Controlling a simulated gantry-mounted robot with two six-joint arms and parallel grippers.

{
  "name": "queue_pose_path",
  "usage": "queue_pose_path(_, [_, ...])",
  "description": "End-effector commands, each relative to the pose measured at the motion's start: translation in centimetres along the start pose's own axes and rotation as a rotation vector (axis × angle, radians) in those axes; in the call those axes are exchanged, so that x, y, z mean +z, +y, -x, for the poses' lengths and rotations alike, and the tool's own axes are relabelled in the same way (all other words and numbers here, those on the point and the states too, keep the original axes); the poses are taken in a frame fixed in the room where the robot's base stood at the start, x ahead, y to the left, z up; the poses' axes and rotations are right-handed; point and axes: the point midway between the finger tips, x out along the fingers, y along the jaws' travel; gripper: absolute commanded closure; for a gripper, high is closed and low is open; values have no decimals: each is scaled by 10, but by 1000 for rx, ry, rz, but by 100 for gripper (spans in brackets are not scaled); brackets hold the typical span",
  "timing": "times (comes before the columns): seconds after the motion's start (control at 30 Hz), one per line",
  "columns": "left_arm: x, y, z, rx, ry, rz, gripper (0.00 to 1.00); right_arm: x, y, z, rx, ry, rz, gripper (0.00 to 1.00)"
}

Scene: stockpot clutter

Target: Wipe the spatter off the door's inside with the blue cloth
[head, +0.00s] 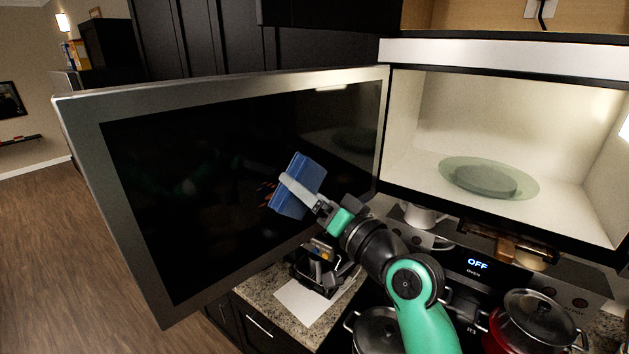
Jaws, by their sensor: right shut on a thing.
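The microwave door (190,230) stands wide open on the left, its dark glossy inside facing me in a silver frame. Small orange-red spatter marks (266,192) show on the dark panel just left of the cloth. The blue cloth (307,168), a flat folded pad, is in my right gripper (296,187), which is shut on it. The cloth is in front of the door panel and looks close to it; I cannot tell whether it touches. The cloth and gripper may hide more spatter. My left gripper is not in view.
The lit microwave cavity (490,120) holds a glass plate (447,178). Below are a stove with a steel pot (376,330), a red pot (500,340) and a white mug (421,216). A dark object (318,272) and white sheet (303,303) are on the counter under the door.

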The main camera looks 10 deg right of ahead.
Motion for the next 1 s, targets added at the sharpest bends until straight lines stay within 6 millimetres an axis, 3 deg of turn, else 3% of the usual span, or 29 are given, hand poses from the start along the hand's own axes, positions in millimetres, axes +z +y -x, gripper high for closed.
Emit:
queue_pose_path(0.27, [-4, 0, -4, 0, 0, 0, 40, 4, -6, 1, 1, 1, 0, 58])
queue_pose_path(0.53, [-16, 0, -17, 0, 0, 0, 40, 19, -27, 1, 0, -1, 1, 58])
queue_pose_path(0.83, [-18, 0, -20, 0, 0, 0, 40, 27, -32, 2, 0, 0, 0, 58])
queue_pose_path(1.0, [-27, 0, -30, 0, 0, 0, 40, 35, -45, 3, -1, -2, -1, 58])
